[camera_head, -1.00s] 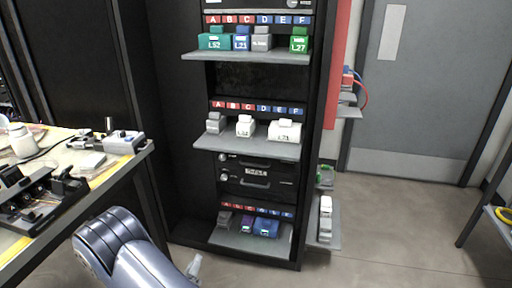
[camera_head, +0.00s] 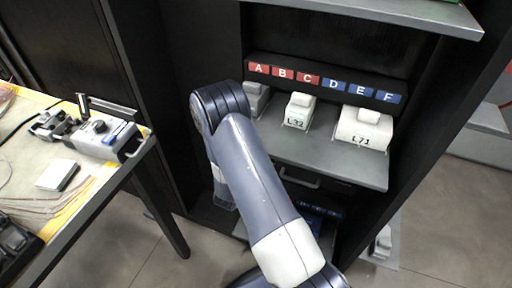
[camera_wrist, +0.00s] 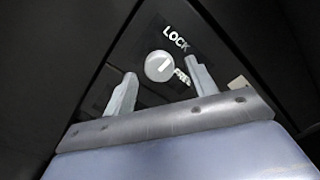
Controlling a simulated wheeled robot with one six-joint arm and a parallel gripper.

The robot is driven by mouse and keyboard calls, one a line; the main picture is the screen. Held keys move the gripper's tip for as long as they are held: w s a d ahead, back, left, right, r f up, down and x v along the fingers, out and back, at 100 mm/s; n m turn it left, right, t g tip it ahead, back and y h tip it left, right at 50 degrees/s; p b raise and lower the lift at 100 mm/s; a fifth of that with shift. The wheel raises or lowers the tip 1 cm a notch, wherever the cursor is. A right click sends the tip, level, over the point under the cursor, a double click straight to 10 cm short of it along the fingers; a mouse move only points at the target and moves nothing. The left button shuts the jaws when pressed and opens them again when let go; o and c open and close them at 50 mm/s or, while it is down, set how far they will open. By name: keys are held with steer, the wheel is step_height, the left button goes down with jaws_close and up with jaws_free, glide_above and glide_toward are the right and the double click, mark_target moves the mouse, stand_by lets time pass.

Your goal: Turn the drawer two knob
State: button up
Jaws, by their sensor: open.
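A round pale knob (camera_wrist: 159,66) with a slot-like mark shows in the wrist view on a dark panel, with the word LOCK printed above it. My gripper (camera_wrist: 160,78) is open, with one finger to the lower left of the knob and the other to its right. The knob appears between the fingertips and I see no contact. Whether this is the drawer two knob cannot be read. In the head view my arm hides the knobs and my gripper; part of a drawer handle (camera_head: 300,179) shows below the middle shelf.
The grey shelf (camera_head: 335,160) above the drawers juts out and holds white boxes marked L32 (camera_head: 299,112) and L71 (camera_head: 364,128). Slots A to F are labelled behind them. A worktable (camera_head: 100,190) with equipment stands at the left.

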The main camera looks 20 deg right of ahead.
steer(key=shift+x, duration=0.8)
steer(key=shift+w+a, duration=0.1)
steer(key=c, duration=1)
